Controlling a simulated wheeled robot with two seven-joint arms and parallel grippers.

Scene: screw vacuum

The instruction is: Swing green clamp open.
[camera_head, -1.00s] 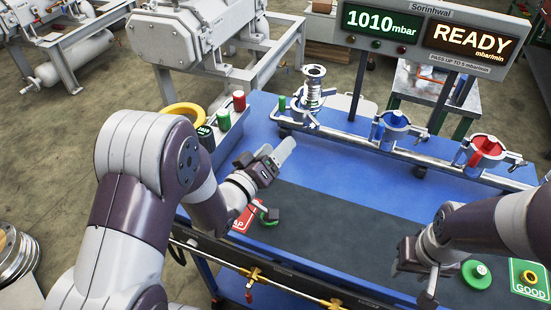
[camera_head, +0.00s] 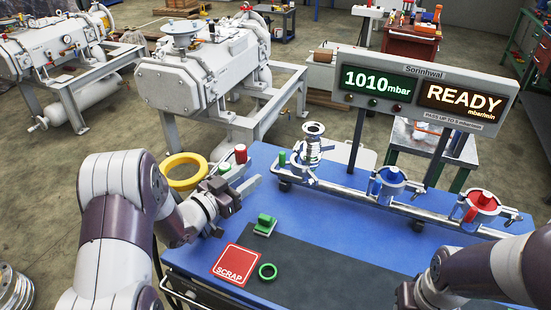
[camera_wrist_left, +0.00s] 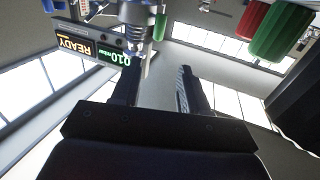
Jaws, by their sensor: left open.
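Red (camera_head: 240,153) and green (camera_head: 224,169) cylinders stand by the left gripper, near a yellow ring (camera_head: 184,170). A metal fitting (camera_head: 312,150) stands on the pipe rail (camera_head: 345,188) with blue and red valves.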

